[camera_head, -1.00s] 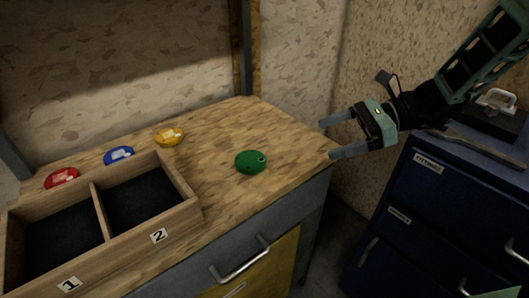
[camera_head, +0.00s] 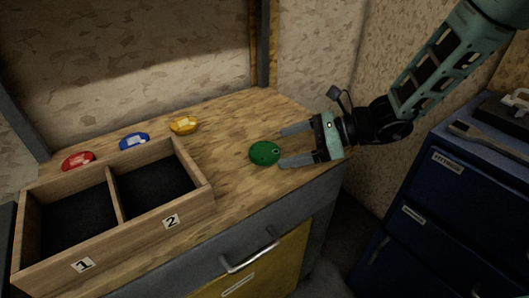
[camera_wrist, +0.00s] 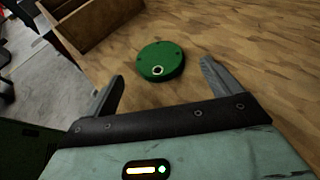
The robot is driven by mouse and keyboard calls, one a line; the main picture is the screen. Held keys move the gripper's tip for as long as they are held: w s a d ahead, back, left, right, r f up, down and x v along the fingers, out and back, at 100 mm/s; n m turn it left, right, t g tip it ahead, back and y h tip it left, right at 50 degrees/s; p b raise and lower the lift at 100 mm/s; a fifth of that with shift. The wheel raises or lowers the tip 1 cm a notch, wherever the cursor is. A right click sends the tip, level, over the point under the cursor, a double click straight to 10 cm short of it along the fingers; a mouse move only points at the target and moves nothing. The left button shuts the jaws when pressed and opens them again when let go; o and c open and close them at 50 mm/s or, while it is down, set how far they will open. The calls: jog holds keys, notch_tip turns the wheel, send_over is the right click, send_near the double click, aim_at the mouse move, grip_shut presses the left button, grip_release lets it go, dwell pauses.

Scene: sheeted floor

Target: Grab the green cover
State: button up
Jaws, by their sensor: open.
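The green cover (camera_head: 264,153) is a round disc with a small hole near its edge, lying flat on the wooden bench top. My gripper (camera_head: 287,146) is open, with its two fingers pointing left toward the cover from its right side. In the wrist view the cover (camera_wrist: 161,61) lies just beyond the fingertips, roughly centred between the fingers of my gripper (camera_wrist: 160,78). Nothing is between the fingers.
A wooden box (camera_head: 113,196) with two dark compartments marked 1 and 2 stands to the left. Red (camera_head: 78,161), blue (camera_head: 134,142) and yellow (camera_head: 184,125) pieces lie behind it. A blue cabinet (camera_head: 440,205) stands at right. The bench around the cover is clear.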

aim_at(267, 150)
jog(key=x, duration=0.3)
jog(key=shift+s+a+f, duration=0.1)
jog(key=shift+a+f, duration=0.05)
jog(key=shift+a, duration=0.1)
jog(key=c, duration=1.2)
jog(key=shift+r, duration=0.2)
